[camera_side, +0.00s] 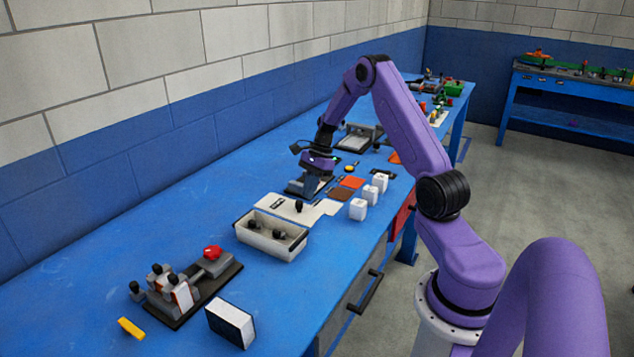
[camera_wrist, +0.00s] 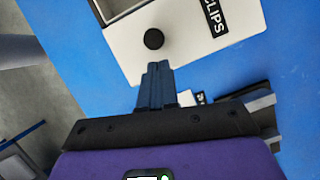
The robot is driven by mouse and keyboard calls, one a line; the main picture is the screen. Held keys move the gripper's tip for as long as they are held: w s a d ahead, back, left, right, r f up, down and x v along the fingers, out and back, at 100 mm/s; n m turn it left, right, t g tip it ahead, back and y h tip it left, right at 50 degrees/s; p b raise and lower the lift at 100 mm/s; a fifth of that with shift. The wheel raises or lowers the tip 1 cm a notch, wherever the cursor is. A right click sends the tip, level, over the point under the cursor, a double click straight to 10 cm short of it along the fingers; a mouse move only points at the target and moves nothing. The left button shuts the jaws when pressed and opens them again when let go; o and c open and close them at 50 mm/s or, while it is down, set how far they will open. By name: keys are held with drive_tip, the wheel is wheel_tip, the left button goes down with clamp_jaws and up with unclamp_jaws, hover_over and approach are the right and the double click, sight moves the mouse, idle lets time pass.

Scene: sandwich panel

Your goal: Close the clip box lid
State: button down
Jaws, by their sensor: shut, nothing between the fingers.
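The clip box (camera_side: 258,240) is a pale open-topped box on the blue bench in the side view, with dark-topped pieces inside. Its white lid (camera_side: 275,203) is open and lies out on the far side of the box, with a black knob (camera_side: 299,205) on it. In the wrist view the lid (camera_wrist: 185,20) shows a "CLIPS" label and the round black knob (camera_wrist: 153,39); a corner of the box (camera_wrist: 108,10) is at the top edge. My gripper (camera_side: 312,192) is shut and empty, just beyond the lid. Its fingertips (camera_wrist: 158,66) appear just short of the knob; their height above the lid is unclear.
White blocks (camera_side: 358,209) and brown and orange tiles (camera_side: 341,193) lie to the right of the lid. A dark base with grey posts and a red knob (camera_side: 212,252) stands at the near left. Open blue bench lies left of the box.

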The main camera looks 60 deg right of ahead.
drive_tip(key=shift+w+a, duration=0.1)
drive_tip(key=shift+a, duration=0.3)
drive_tip(key=shift+a, duration=0.35)
drive_tip(key=a, duration=0.9)
drive_tip(key=shift+a, duration=0.35)
